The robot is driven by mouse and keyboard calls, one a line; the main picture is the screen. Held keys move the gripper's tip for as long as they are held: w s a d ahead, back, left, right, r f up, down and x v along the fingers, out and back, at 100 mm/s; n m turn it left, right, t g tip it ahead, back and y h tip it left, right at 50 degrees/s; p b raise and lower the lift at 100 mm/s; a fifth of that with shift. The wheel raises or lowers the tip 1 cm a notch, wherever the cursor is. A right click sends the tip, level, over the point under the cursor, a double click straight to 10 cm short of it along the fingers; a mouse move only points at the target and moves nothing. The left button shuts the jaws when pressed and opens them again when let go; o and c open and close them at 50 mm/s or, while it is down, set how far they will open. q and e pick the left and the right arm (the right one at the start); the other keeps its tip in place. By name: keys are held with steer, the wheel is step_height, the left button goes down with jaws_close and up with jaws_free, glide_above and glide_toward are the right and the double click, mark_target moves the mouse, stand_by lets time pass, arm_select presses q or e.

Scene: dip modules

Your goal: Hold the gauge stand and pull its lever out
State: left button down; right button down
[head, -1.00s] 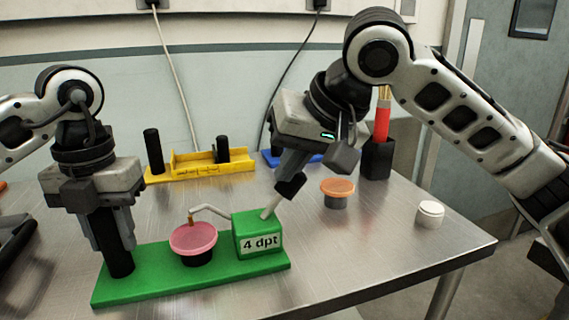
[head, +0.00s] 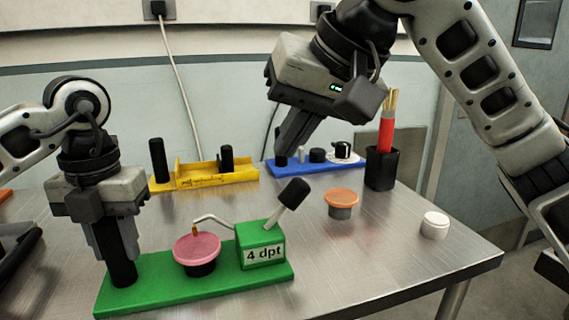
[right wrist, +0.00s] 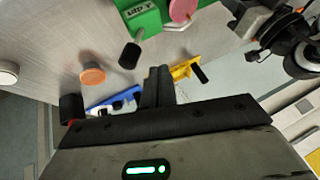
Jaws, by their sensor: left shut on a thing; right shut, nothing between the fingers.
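The green gauge stand (head: 150,283) lies on the table at the front left, with a block marked "4 dpt" (head: 262,253). Its lever (head: 290,196), a pale rod with a black knob, tilts up and right from the block. A pink-topped cup (head: 197,250) sits on the stand under a bent pale tube. My left gripper (head: 122,262) is shut on the stand's black post (head: 122,272). My right gripper (head: 285,158) is shut and empty, above and behind the lever, apart from it. In the right wrist view the black knob (right wrist: 129,55) shows beyond the shut fingers (right wrist: 157,75).
Behind stand a yellow fixture (head: 215,175) and a blue fixture (head: 320,165). A black holder (head: 381,168) with a red item is at the back right. An orange-topped cup (head: 341,203) and a white round piece (head: 434,225) stand to the right. The front right table is clear.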

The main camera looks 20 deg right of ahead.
steer(key=shift+v, duration=2.35)
steer(key=shift+a, duration=0.1)
arm_select(q)
steer(key=c, duration=0.9)
jaws_free()
steer(key=shift+c, duration=0.2)
steer(key=shift+r, duration=0.1)
steer(key=shift+r+p, duration=2.9)
steer(key=shift+r, duration=0.75)
arm_select(e)
steer(key=shift+r, duration=2.95)
arm_select(q)
step_height(320, 180, up, 9)
steer(key=p, duration=0.7)
arm_select(e)
step_height(320, 180, up, 7)
